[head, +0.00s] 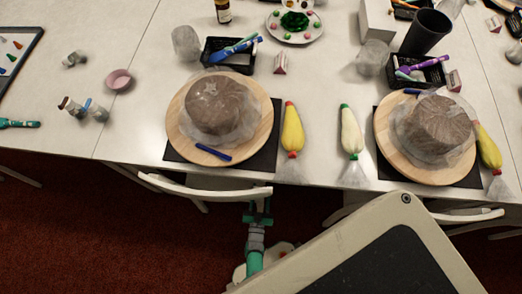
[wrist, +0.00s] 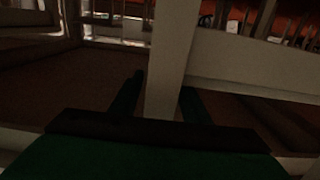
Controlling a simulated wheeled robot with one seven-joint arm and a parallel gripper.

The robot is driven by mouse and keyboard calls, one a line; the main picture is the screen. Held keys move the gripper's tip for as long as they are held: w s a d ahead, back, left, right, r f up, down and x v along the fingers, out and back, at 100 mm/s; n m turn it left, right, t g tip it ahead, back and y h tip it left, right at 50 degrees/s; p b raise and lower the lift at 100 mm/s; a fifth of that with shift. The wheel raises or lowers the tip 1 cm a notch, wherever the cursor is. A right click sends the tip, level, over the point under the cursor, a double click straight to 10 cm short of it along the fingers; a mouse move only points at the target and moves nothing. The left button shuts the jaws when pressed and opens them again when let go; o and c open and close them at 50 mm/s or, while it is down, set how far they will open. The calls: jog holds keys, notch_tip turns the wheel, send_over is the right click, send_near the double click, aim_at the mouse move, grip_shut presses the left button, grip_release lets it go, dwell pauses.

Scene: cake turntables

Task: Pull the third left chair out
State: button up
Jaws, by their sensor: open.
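A white chair (head: 195,190) stands at the table's front edge, its curved back rail below the left cake turntable. My gripper (head: 257,214) is at the right end of that rail. In the wrist view, my gripper (wrist: 163,88) is open, with one dark finger on each side of a pale upright chair post (wrist: 165,60). I cannot tell whether the fingers touch the post. Another white chair (head: 465,215) is at the right, partly hidden by my own body. The chair seats are mostly hidden under the table.
The white table (head: 140,130) holds two wooden turntables (head: 180,150) (head: 390,150) with brown cakes, piping bags and black baskets. Red carpet (head: 100,240) lies open at the lower left. Chair parts (head: 20,178) show at the far left.

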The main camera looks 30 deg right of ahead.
grip_shut()
jog(key=shift+s+a, duration=0.1)
jog(key=shift+a, duration=0.05)
dwell(0.4)
dwell(0.9)
